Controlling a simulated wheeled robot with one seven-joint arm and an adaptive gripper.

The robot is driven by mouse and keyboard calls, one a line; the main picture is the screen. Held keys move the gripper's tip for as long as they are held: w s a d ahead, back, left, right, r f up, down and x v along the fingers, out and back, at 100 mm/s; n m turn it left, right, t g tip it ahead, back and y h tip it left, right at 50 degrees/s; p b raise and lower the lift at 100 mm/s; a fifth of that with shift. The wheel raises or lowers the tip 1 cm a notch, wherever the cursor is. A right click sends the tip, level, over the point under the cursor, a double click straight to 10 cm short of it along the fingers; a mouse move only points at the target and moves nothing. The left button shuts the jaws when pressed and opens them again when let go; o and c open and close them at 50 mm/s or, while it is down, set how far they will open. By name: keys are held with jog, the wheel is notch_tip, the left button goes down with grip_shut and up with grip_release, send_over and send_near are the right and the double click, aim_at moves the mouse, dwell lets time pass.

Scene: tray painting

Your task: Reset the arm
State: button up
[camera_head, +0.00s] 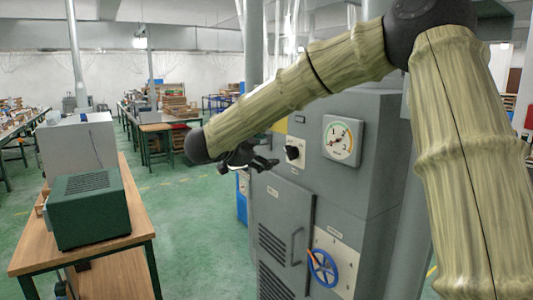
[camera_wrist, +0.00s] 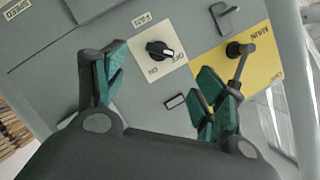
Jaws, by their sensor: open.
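My gripper (camera_head: 255,160) is open and empty in the head view, in front of the upper part of a grey cabinet (camera_head: 379,120). In the wrist view my gripper (camera_wrist: 165,82) has its two green-padded fingers apart, facing the panel. Between and beyond the fingertips is a black rotary knob (camera_wrist: 160,50) on a white plate marked ON and OFF. The right finger overlaps the yellow plate marked MAIN (camera_wrist: 262,72), which carries a lever (camera_wrist: 243,62). The gap between fingertips and panel is hard to judge.
The cabinet has a round gauge (camera_head: 342,140), a louvred door (camera_head: 285,230) and a blue handwheel (camera_head: 322,268). A wooden bench (camera_head: 135,200) at left bears a green box (camera_head: 90,208). The green floor (camera_head: 200,225) between bench and cabinet is clear.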

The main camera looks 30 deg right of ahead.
dwell(0.4)
